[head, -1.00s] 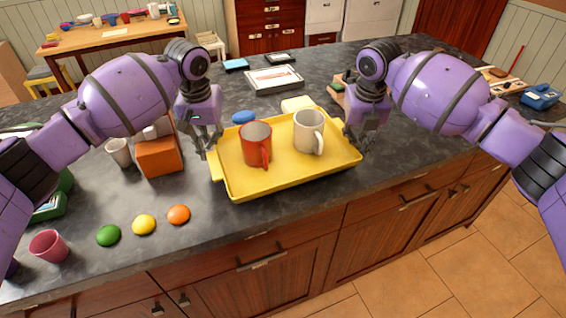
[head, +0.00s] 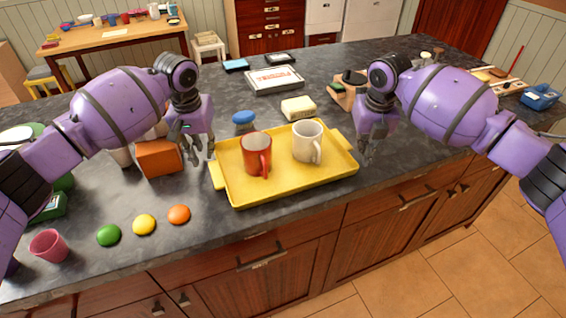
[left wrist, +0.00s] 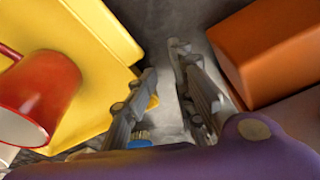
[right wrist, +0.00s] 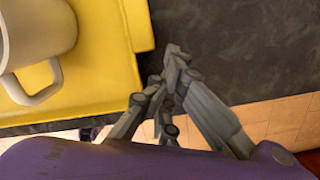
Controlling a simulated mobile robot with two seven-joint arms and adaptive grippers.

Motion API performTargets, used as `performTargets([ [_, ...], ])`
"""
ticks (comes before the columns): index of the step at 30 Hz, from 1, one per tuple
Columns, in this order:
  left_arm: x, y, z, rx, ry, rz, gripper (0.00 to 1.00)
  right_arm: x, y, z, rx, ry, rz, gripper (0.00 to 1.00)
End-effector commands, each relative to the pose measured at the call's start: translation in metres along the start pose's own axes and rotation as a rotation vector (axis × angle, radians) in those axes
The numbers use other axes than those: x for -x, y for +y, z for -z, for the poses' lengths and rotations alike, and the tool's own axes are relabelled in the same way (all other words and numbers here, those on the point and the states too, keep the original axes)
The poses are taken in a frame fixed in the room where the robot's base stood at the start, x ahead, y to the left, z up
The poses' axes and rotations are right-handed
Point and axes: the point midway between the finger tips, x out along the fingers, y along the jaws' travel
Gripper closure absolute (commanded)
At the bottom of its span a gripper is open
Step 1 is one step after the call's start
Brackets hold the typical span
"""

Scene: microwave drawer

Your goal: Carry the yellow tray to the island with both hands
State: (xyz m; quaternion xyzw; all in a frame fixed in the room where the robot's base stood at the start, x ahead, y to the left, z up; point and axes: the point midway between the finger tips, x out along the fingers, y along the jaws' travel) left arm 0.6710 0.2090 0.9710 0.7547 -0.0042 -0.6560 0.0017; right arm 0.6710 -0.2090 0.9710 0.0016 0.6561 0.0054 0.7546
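The yellow tray (head: 300,178) lies on the dark counter. It holds a red mug (head: 256,154) and a white mug (head: 307,142), both upright. My left gripper (head: 198,157) is beside the tray's left end, apart from its left handle (head: 217,175). In the left wrist view its fingers (left wrist: 163,75) are apart and empty, between the tray and an orange box. My right gripper (head: 367,152) is just beyond the tray's right end, near its right handle (head: 341,140). In the right wrist view its fingers (right wrist: 164,75) overlap and hold nothing visible; their gap is unclear.
The orange box (head: 158,158) stands close left of my left gripper. A sponge (head: 298,107) and a blue oval object (head: 243,117) lie behind the tray. Green, yellow and orange round items line the front left. A wooden table (head: 115,36) stands at the back left.

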Motion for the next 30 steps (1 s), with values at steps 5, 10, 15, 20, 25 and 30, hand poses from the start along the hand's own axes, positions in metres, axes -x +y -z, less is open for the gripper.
performTargets([
  [5,-0.0020,-0.0040,-0.0010,0.001,-0.004,0.003,0.69,-0.0019,-0.0044,0.0009,-0.002,0.003,0.004,1.00],
  [10,-0.0026,-0.0052,-0.0013,0.002,-0.005,0.006,0.69,-0.0026,-0.0058,0.0011,-0.003,0.005,0.007,0.84],
  [15,-0.0030,-0.0057,-0.0015,0.003,-0.005,0.007,0.69,-0.0029,-0.0065,0.0013,-0.004,0.005,0.008,0.69],
  [20,-0.0031,-0.0060,-0.0015,0.003,-0.006,0.007,0.69,-0.0031,-0.0064,0.0015,-0.004,0.006,0.009,0.69],
  [25,-0.0032,-0.0061,-0.0016,0.003,-0.006,0.008,0.69,-0.0033,-0.0064,0.0016,-0.004,0.006,0.009,0.69],
  [30,-0.0019,-0.0062,-0.0014,0.003,-0.005,0.008,0.69,-0.0034,-0.0065,0.0017,-0.004,0.007,0.009,0.69],
])
